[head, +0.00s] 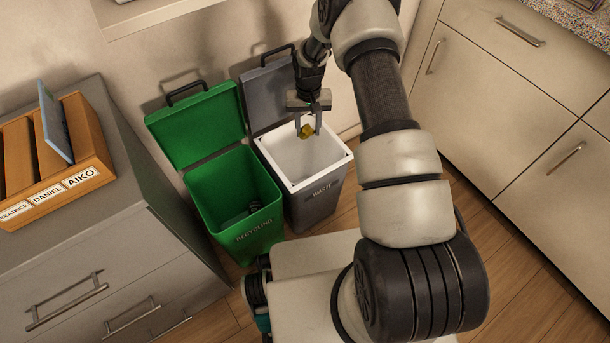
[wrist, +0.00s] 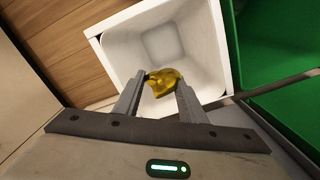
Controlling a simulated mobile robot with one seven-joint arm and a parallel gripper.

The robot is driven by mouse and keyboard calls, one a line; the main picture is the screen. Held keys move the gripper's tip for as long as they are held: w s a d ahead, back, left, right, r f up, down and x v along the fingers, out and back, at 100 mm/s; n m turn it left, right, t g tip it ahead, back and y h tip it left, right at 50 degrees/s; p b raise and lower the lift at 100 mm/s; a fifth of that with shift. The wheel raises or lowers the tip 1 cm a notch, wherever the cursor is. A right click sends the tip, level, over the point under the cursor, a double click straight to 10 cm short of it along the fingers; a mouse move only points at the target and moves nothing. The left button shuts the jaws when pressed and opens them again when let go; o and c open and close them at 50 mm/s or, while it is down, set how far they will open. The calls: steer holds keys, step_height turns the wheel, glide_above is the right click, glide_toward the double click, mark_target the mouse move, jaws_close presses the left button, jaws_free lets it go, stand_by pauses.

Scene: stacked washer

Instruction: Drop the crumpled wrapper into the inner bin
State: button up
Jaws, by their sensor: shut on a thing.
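The crumpled wrapper (head: 306,131) is small and yellow-gold; it also shows in the wrist view (wrist: 162,82). My gripper (head: 308,133) points down and is shut on the wrapper, with a fingertip on either side in the wrist view (wrist: 160,80). The inner bin is a white liner (head: 304,182) inside the grey bin marked WASTE (head: 316,205). In the wrist view the white inner bin (wrist: 205,38) opens below the wrapper and looks empty where it shows. The wrapper appears over the opening; its exact height above the rim is hard to tell.
A green RECYCLING bin (head: 262,225) stands open to the left, with dark items inside. The grey bin's lid (head: 268,95) is raised behind it. A grey drawer cabinet (head: 110,255) with a wooden sorter (head: 85,170) is at left. Beige cabinets (head: 500,90) are at right.

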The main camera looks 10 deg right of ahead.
steer(key=shift+f+b, duration=0.3)
steer(key=shift+f, duration=0.6)
steer(key=o, duration=1.1)
